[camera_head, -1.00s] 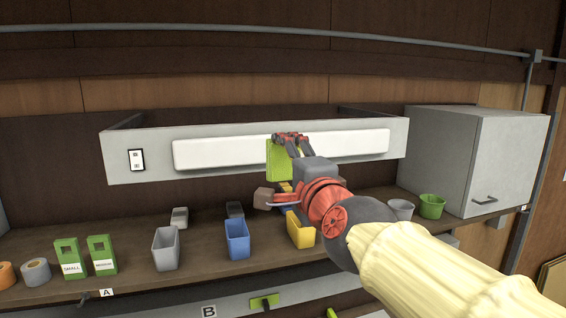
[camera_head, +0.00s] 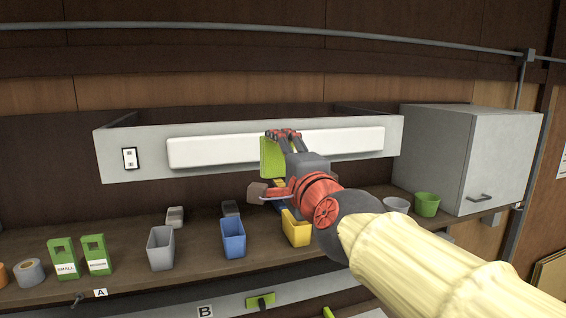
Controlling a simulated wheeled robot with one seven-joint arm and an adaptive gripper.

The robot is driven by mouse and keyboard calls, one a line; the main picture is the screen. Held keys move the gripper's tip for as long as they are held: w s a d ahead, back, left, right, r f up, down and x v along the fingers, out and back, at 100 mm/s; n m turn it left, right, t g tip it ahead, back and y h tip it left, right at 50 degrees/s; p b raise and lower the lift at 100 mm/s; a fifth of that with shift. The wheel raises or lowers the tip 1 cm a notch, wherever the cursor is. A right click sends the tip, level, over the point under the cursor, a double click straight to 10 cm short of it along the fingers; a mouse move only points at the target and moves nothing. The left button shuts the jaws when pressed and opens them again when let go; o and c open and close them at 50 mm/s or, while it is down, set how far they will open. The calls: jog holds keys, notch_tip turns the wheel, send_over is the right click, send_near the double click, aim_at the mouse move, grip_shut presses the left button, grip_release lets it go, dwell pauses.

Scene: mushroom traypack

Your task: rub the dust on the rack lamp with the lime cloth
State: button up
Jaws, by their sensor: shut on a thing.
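The rack lamp (camera_head: 215,151) is a long white panel on the front of the grey overhead rack. My gripper (camera_head: 283,137) is shut on the lime cloth (camera_head: 271,157), which hangs flat in front of the lamp's middle. The cloth overlaps the lamp in the picture; whether it touches the lamp I cannot tell. My gripper and arm hide part of the lamp's lower middle. I cannot make out any dust on the lamp.
A switch (camera_head: 130,158) is on the rack's left front. Below, the shelf (camera_head: 120,270) carries a grey bin (camera_head: 160,248), a blue bin (camera_head: 233,240), a yellow bin (camera_head: 296,228) and green holders (camera_head: 95,254). A grey cabinet (camera_head: 480,160) stands at the right.

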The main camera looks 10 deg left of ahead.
jog(key=shift+b+x, duration=0.35)
jog(key=shift+x, duration=2.15)
jog(key=shift+x, duration=1.05)
jog(key=w+d+b, duration=0.1)
jog(key=b, duration=0.1)
jog(key=w+d+b, duration=0.1)
jog(key=d+b, duration=0.1)
jog(key=b, duration=0.1)
jog(key=shift+d, duration=0.25)
jog(key=shift+r, duration=0.1)
